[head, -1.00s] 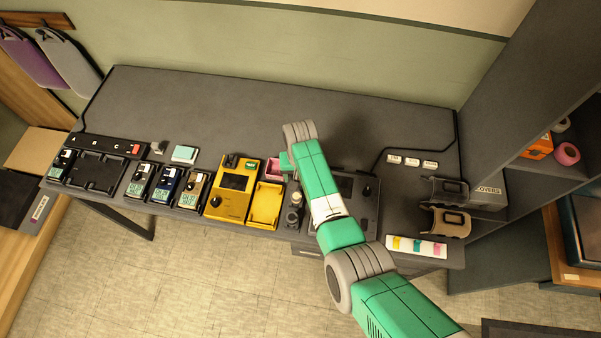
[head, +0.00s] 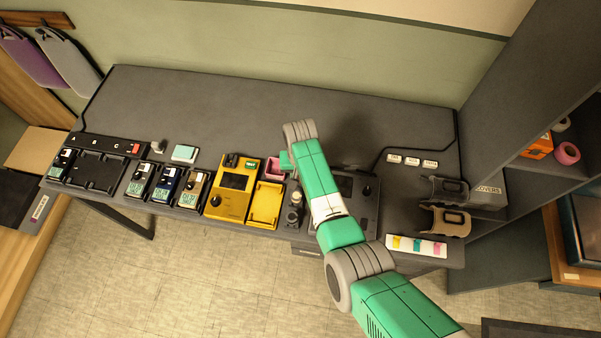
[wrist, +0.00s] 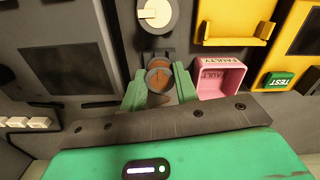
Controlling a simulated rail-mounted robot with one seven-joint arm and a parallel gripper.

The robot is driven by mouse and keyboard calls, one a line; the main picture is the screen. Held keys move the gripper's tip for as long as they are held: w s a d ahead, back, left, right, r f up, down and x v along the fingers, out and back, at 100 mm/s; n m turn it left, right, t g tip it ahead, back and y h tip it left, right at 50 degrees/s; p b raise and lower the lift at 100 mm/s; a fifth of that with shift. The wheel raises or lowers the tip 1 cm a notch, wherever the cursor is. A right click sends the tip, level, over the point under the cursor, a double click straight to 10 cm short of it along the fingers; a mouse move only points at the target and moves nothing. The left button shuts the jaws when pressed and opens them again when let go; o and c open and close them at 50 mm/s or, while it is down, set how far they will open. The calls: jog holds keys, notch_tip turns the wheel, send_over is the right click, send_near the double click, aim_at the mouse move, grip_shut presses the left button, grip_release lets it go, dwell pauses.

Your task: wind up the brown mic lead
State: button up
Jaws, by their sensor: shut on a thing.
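My gripper (wrist: 160,90) points down, its two green fingers closed on a small round brown piece (wrist: 159,77) with a dark rim. I cannot tell whether this piece belongs to the brown mic lead. No loose length of brown cable is clear in either view. In the head view my gripper (head: 287,161) is mostly hidden by my wrist, just right of the pink tray (head: 274,168) and beyond the cream knob (head: 296,198). A tan-faced pack (head: 194,188) stands in the row of packs, left of the yellow tester (head: 232,191).
The pink tray marked FAULTY (wrist: 221,77) is close beside my fingers in the wrist view. A dark console (head: 366,207) lies under my arm. Brown (head: 452,222) and dark curved holders are at the right. The back of the desk (head: 210,105) is clear.

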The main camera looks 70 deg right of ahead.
jog(key=m, duration=0.8)
jog(key=shift+a, duration=0.1)
jog(key=m, duration=1)
jog(key=shift+b, duration=0.3)
jog(key=o, duration=0.7)
jog(key=shift+o, duration=0.7)
jog(key=shift+o, duration=0.8)
